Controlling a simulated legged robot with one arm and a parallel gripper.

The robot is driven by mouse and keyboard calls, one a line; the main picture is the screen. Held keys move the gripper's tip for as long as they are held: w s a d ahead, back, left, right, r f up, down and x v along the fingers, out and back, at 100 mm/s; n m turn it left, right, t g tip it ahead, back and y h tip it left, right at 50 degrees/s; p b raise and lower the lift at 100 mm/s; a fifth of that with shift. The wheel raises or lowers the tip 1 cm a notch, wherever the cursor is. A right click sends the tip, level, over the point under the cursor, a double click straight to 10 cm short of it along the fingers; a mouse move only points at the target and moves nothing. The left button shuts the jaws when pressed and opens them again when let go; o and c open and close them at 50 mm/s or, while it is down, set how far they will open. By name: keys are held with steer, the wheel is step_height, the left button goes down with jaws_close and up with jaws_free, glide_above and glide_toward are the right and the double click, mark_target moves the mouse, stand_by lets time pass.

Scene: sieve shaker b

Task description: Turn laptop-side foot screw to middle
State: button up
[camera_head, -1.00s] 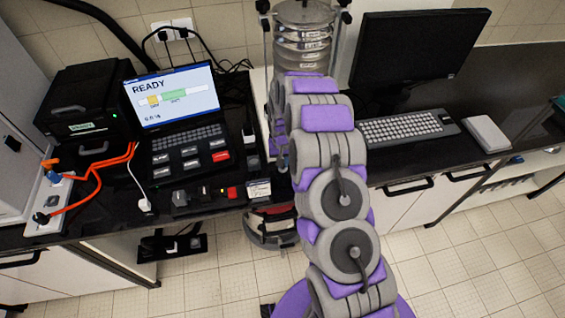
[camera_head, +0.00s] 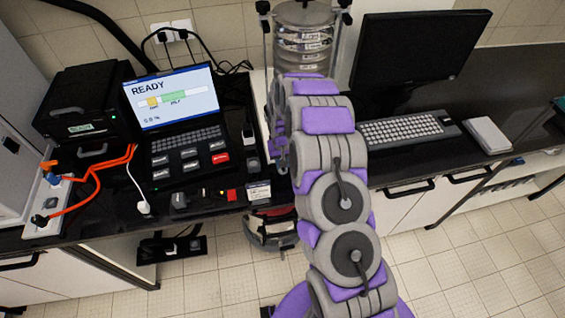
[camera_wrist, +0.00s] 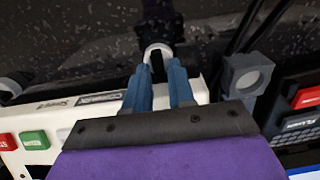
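In the wrist view, my gripper (camera_wrist: 158,68) has its two blue fingers at either side of a dark foot screw (camera_wrist: 160,20) with a pale ring. The fingertips are apart and meet the lower edge of the ring. I cannot tell whether they press on the screw. The sieve shaker (camera_head: 303,40) stands behind my arm in the head view, and its white base (camera_wrist: 70,118) shows below the screw in the wrist view.
A grey-blue block with a round face (camera_wrist: 246,76) stands close right of the fingers. Red and green buttons (camera_wrist: 34,140) are on the base's left. A keyboard (camera_head: 402,128) and monitor (camera_head: 415,55) stand right of my arm. Orange cables (camera_head: 100,165) lie at the left.

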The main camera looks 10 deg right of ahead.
steer(key=shift+s, duration=0.1)
steer(key=shift+r, duration=0.15)
step_height(320, 180, up, 17)
stand_by(0.4)
stand_by(0.5)
steer(key=s+r+b, duration=0.2)
steer(key=s+r, duration=0.2)
steer(key=s, duration=0.6)
steer(key=s+r+b, duration=0.2)
steer(key=s+r, duration=0.2)
steer(key=s, duration=0.5)
steer(key=s+f+g+b, duration=0.1)
steer(key=s+b, duration=0.2)
steer(key=s, duration=2.1)
steer(key=shift+d+f+g+b, duration=0.2)
steer(key=shift+f+g+b, duration=0.1)
steer(key=shift+f+g, duration=0.1)
